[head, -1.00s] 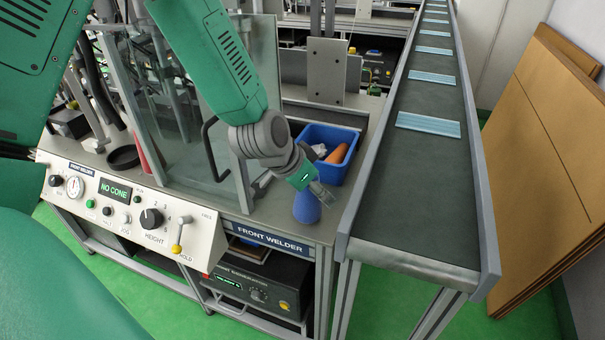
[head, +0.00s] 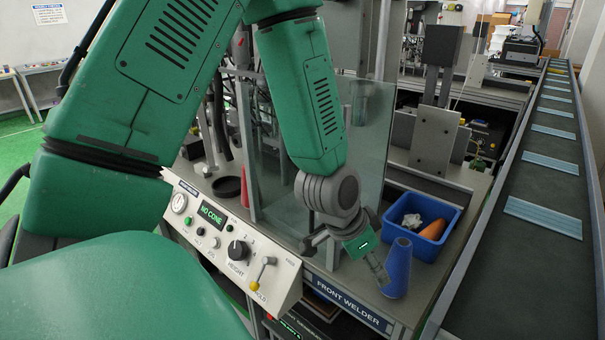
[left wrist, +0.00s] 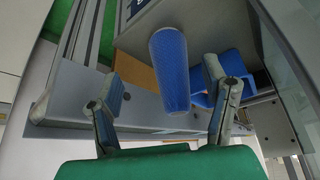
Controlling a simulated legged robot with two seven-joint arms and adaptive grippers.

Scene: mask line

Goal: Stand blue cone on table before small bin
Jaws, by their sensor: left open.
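The blue cone (head: 398,268) stands upright on the grey table (head: 345,278), in front of the small blue bin (head: 441,246) and near the table's front edge. My left gripper (head: 381,276) is low beside the cone, on its left in the head view. In the left wrist view the cone (left wrist: 170,68) shows between the spread fingers (left wrist: 164,80) of this open gripper, with gaps on both sides. Part of the bin (left wrist: 232,68) shows behind it there. My right gripper is out of view.
The bin holds an orange cone (head: 433,229) and a crumpled white item (head: 411,221). A glass guard (head: 365,150) stands left of the bin. The control panel (head: 232,240) reads "NO CONE". A conveyor (head: 520,270) with blue masks (head: 543,217) runs along the right.

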